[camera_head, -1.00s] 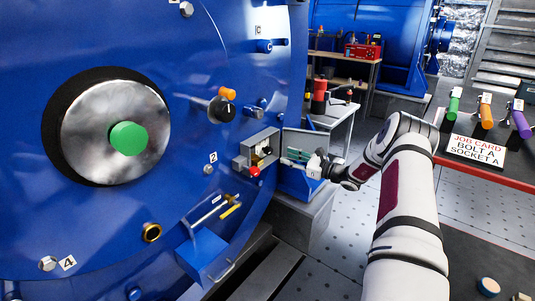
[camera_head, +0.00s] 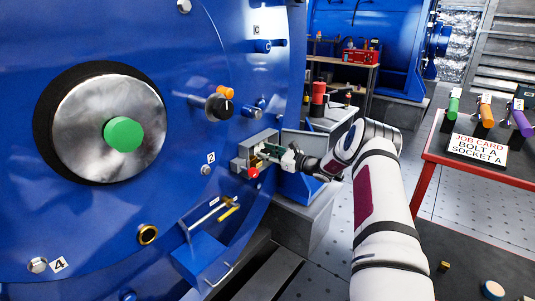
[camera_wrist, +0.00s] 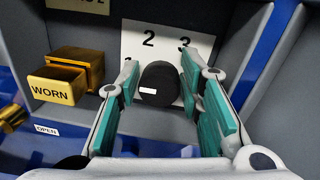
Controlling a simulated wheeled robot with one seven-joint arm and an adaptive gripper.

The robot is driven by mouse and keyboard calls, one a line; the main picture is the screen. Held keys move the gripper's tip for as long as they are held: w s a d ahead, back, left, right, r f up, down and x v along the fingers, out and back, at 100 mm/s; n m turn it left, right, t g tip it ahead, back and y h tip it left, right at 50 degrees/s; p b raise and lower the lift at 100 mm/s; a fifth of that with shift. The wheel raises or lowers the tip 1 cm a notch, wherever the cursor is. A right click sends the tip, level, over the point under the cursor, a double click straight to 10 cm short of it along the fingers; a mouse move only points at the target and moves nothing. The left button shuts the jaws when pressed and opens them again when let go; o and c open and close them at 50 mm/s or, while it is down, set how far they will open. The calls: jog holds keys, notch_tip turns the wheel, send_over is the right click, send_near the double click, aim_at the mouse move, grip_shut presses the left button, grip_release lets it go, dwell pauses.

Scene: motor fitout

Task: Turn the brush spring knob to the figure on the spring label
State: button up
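The black brush spring knob (camera_wrist: 160,85) sits on a white dial plate (camera_wrist: 165,38) in the wrist view. The figures 2 and 3 show above it; a mark at the left is mostly hidden by a finger. The knob's white mark lies on its left side. My gripper (camera_wrist: 159,75) is open, with one teal-padded finger on each side of the knob; I cannot tell whether either touches it. In the head view my gripper (camera_head: 279,158) reaches into the open grey box (camera_head: 241,163) on the blue motor. No spring label reads clearly.
A brass block marked WORN (camera_wrist: 56,88) is left of the knob, with an OPEN tag (camera_wrist: 46,130) below. A red ball knob (camera_head: 253,174) sits at the box's lower front. A job card (camera_head: 478,149) stands on the red-edged table at right.

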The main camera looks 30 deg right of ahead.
grip_shut()
jog(key=shift+m, duration=0.3)
jog(key=m+p, duration=0.1)
jog(key=m, duration=0.4)
jog(key=shift+d+t, duration=0.1)
jog(key=shift+t, duration=0.2)
jog(key=m+p, duration=0.1)
jog(key=m, duration=0.5)
jog(key=shift+f+m, duration=0.1)
jog(key=shift+m, duration=0.2)
jog(key=shift+o, duration=1.3)
grip_release()
